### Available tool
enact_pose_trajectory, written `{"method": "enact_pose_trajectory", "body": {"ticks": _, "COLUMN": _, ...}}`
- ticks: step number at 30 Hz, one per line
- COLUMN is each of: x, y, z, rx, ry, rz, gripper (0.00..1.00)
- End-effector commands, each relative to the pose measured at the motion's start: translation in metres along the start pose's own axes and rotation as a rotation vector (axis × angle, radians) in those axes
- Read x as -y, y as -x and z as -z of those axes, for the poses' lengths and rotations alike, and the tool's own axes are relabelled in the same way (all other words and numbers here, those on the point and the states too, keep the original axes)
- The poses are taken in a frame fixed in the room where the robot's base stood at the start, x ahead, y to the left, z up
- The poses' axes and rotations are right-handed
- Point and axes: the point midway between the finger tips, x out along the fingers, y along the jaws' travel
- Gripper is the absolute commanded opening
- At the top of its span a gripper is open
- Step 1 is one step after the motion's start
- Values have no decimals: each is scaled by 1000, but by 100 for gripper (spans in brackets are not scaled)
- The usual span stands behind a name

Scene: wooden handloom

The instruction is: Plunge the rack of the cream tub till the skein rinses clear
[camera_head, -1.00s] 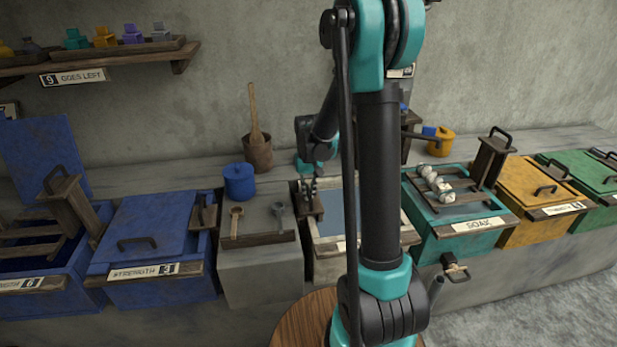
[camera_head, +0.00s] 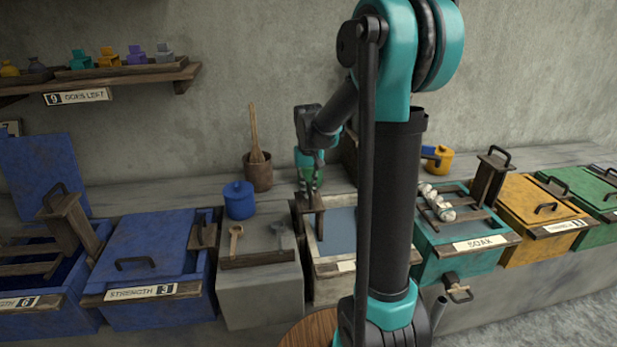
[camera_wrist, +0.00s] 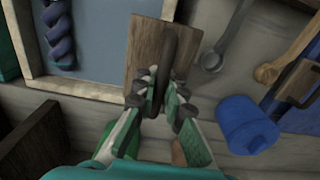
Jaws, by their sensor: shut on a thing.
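The cream tub (camera_head: 358,268) stands in the middle of the row in the head view, partly hidden behind my arm. Grey-blue liquid (camera_head: 340,230) shows inside its rim. The wooden upright of its rack (camera_head: 312,222) stands at the tub's left side. My gripper (camera_head: 312,188) is over this upright. In the wrist view my gripper (camera_wrist: 163,95) is shut on the dark handle (camera_wrist: 174,50) on top of the wooden piece (camera_wrist: 143,45). A twisted dark blue skein (camera_wrist: 58,35) lies in the tub beside it. Whether liquid covers the skein is unclear.
A grey stand with spoons (camera_head: 262,262) and a blue lidded pot (camera_head: 239,200) are left of the tub. Blue tubs (camera_head: 150,260) stand further left. A teal tub marked SOAK (camera_head: 445,262) stands right. A shelf (camera_head: 100,75) hangs at upper left.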

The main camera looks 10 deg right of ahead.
Motion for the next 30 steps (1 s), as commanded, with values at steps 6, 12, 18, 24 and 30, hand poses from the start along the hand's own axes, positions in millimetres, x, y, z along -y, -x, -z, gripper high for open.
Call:
{"method": "enact_pose_trajectory", "body": {"ticks": 6, "x": 0, "y": 20, "z": 0, "rx": -1, "ry": 0, "rz": 1, "gripper": 0}}
{"method": "enact_pose_trajectory", "body": {"ticks": 12, "x": 0, "y": 39, "z": 0, "rx": -1, "ry": 0, "rz": 1, "gripper": 0}}
{"method": "enact_pose_trajectory", "body": {"ticks": 18, "x": 0, "y": 52, "z": 1, "rx": -1, "ry": 0, "rz": 1, "gripper": 0}}
{"method": "enact_pose_trajectory", "body": {"ticks": 24, "x": 0, "y": 53, "z": 1, "rx": -2, "ry": 0, "rz": 1, "gripper": 0}}
{"method": "enact_pose_trajectory", "body": {"ticks": 30, "x": 0, "y": 53, "z": 1, "rx": -1, "ry": 0, "rz": 1, "gripper": 25}}
